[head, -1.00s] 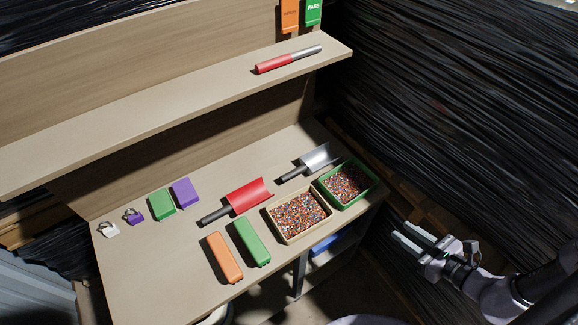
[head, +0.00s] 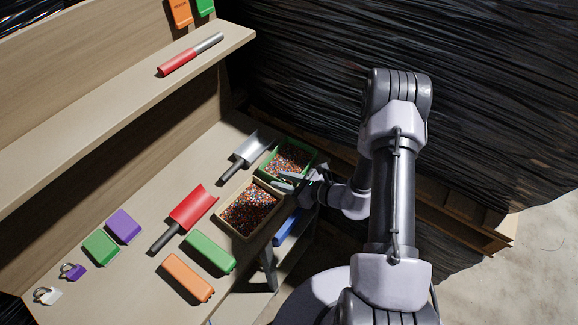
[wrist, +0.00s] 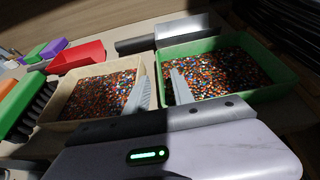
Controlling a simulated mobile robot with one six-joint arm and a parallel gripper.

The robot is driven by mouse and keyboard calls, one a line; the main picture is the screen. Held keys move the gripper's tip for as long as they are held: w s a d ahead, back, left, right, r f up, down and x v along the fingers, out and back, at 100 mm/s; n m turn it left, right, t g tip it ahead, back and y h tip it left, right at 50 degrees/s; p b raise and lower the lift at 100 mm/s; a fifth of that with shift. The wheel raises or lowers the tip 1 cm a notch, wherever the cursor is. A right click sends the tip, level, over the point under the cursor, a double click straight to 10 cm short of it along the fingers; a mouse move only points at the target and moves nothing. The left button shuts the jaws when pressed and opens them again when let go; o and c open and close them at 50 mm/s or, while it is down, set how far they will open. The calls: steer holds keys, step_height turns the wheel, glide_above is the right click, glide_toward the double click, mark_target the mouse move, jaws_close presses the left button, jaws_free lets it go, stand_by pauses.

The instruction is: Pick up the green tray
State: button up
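The green tray (head: 306,149) stands at the right end of the workbench and is filled with multicoloured granules. In the wrist view the green tray (wrist: 262,92) is at the right, past my fingers. My gripper (head: 284,181) is at the tray's near side, close to the gap between it and the beige tray. In the wrist view my gripper (wrist: 160,88) has its two fingers apart with nothing held between them. One finger overlaps the green tray's left edge in that view; I cannot tell whether they touch.
The beige tray (head: 229,224), also full of granules, stands just left of the green tray. A metal scoop (head: 251,149) and a red scoop (head: 194,208) lie behind. Green (head: 211,254) and orange (head: 187,279) brushes lie farther left. A shelf (head: 125,95) overhangs the bench.

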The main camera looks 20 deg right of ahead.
mark_target(275, 179)
steer(key=x, duration=0.3)
steer(key=shift+w+a+f, duration=0.2)
jaws_close()
stand_by(1.2)
